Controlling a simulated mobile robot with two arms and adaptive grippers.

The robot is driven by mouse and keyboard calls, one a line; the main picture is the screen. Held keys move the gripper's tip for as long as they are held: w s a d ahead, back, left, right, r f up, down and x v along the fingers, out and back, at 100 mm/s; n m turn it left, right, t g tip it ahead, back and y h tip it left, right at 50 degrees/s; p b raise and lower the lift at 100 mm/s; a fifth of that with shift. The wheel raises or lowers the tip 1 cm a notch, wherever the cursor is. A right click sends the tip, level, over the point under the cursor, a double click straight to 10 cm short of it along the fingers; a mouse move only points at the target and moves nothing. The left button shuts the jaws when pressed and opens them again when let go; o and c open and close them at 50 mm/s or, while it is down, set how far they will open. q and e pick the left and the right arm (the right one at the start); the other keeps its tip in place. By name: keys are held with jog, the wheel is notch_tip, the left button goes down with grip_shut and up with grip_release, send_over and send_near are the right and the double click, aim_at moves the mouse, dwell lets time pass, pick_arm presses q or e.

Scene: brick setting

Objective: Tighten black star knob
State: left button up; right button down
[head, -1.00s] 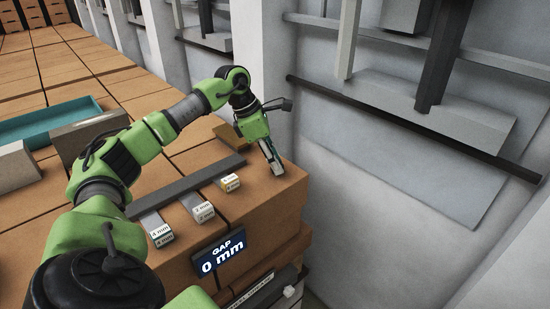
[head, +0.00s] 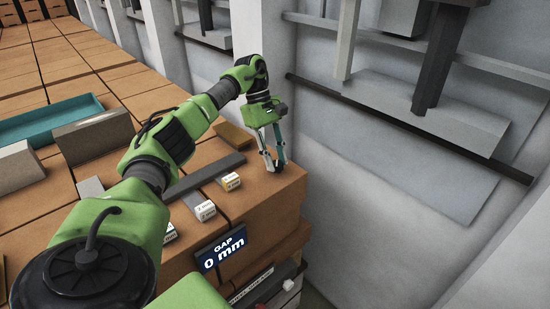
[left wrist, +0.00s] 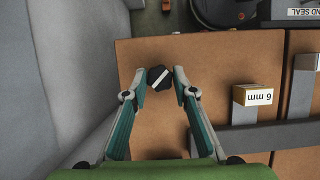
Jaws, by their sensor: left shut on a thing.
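The black star knob (left wrist: 158,78) shows in the left wrist view as a dark, angular knob with a pale stripe across it. It sits over the brown brick top, between the fingertips of my left gripper (left wrist: 159,76). The gripper is shut on it, with a finger on each side. In the head view my left gripper (head: 273,165) points down at the near right corner of the bricks, and its fingers mostly hide the knob. My right gripper is not in view.
A dark bar (head: 205,176) lies left of the gripper, with small labelled gap blocks (head: 230,181) along it. A sign (head: 222,249) reads "GAP 0 mm". A teal tray (head: 50,120) stands farther left. A grey wall (head: 350,150) rises close on the right.

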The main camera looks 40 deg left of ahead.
pick_arm(q)
jog(key=m, duration=0.2)
jog(key=m+g, duration=0.1)
jog(key=m, duration=0.1)
jog(key=shift+w+d+m+g+y, duration=0.1)
jog(key=shift+w+m+g+y, duration=0.1)
jog(key=shift+m+g+y, duration=0.15)
jog(key=shift+m+g+y+b, duration=0.35)
jog(key=shift+m+g, duration=0.1)
jog(key=shift+m, duration=1.4)
jog(key=o, duration=1.1)
